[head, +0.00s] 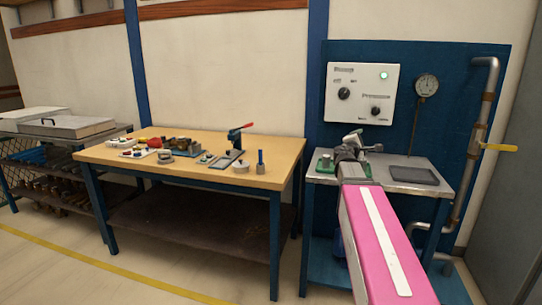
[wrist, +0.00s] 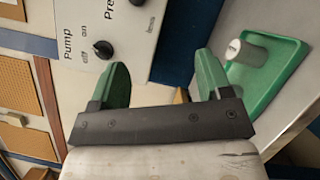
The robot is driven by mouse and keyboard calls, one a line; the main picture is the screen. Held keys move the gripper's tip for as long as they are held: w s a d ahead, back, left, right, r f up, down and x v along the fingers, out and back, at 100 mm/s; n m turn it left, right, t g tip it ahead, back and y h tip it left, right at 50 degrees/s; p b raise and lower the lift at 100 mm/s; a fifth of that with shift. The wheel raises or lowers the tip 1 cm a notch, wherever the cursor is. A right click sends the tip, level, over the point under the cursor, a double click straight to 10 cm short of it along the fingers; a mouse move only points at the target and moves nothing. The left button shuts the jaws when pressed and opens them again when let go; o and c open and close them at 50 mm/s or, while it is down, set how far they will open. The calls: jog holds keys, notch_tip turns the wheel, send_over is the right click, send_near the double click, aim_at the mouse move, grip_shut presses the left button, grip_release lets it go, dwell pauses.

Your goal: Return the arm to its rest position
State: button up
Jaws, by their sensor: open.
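My arm (head: 378,235), pink with a white stripe, reaches from the bottom right of the head view toward the metal bench. My gripper (head: 352,143) is over that bench, in front of the blue panel. In the wrist view my gripper (wrist: 162,64) shows two green fingers spread apart, with nothing held between them. The white control box (wrist: 118,35) lies beyond the fingers. A green tray (wrist: 283,70) with a grey-white cylinder (wrist: 247,53) in it is to the right of the right finger.
The metal bench (head: 420,168) holds a dark flat plate (head: 413,175). The white control box (head: 362,95) with a lit green lamp, a gauge (head: 426,86) and a pipe (head: 477,140) with a yellow handle are behind. A wooden workbench (head: 262,181) at left carries several small parts.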

jog(key=s+a+f+m+g+y, duration=0.2)
jog(key=s+f+m+g, duration=0.15)
jog(key=f, duration=0.55)
jog(key=s+a+f+m+g+y, duration=0.1)
jog(key=s+f+m+g, duration=0.25)
jog(key=f, duration=0.55)
jog(key=s+a+f+m+g+y, duration=0.2)
jog(key=s+f+m, duration=0.15)
jog(key=f, duration=0.65)
jog(key=s+a+f+m+g+y, duration=0.4)
jog(key=s+a+f+g+y, duration=0.2)
jog(key=s+a+f, duration=0.6)
notch_tip(320, 180, down, 2)
jog(key=shift+s+a+f+m+y, duration=0.1)
jog(key=shift+s+a+m+y, duration=0.25)
jog(key=shift+s, duration=0.6)
jog(key=shift+c, duration=0.3)
